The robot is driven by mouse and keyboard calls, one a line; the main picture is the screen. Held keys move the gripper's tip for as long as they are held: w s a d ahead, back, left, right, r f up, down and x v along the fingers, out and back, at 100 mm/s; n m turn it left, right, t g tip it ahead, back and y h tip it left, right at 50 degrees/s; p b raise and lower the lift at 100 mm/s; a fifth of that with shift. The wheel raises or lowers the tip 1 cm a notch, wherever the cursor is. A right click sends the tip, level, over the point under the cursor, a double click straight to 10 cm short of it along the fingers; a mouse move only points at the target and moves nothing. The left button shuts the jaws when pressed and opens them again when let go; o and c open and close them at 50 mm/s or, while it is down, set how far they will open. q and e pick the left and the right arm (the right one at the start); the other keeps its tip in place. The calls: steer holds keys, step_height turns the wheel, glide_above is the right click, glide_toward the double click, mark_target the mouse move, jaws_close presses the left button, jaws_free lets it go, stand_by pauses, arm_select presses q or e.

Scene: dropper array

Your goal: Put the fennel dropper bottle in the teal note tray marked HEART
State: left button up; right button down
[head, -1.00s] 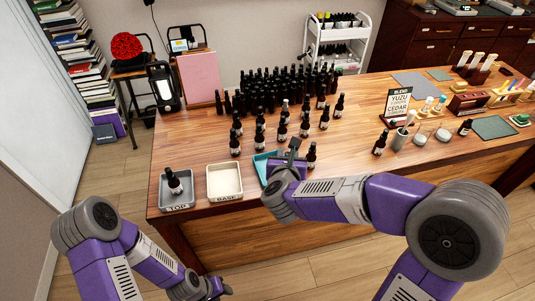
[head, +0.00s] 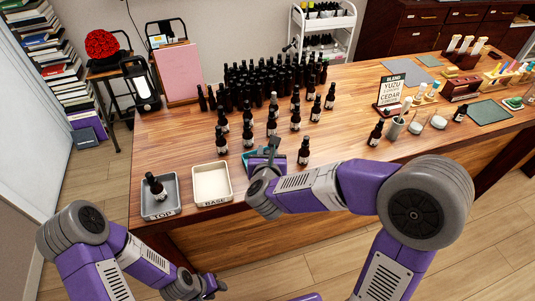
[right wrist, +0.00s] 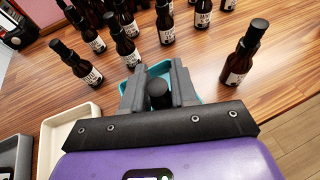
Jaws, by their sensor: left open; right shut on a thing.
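My right gripper (head: 270,152) is shut on a dark dropper bottle over the teal tray (head: 249,156). In the right wrist view the bottle's black cap (right wrist: 158,94) shows between the fingers (right wrist: 158,76), and the tray's teal rim (right wrist: 207,94) shows around them. The bottle's label is hidden, so I cannot read fennel; the tray's HEART marking is hidden too. I cannot tell whether the bottle touches the tray floor. My left gripper (head: 212,289) is open and empty, low at the front, away from the table.
The grey TOP tray (head: 147,211) holds a leaning dropper bottle (head: 156,187). The cream BASE tray (head: 198,200) beside the teal one is empty. Several labelled bottles stand behind the trays, and one bottle (head: 304,151) stands close to the right. The BLEND sign (head: 392,93) is further right.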

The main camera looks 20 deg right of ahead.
steer(key=shift+f, duration=0.1)
steer(key=c, duration=0.9)
jaws_free()
steer(key=shift+s+a+r, duration=0.1)
steer(key=shift+s+r, duration=0.2)
steer(key=shift+r, duration=0.1)
steer(key=shift+v, duration=5.7)
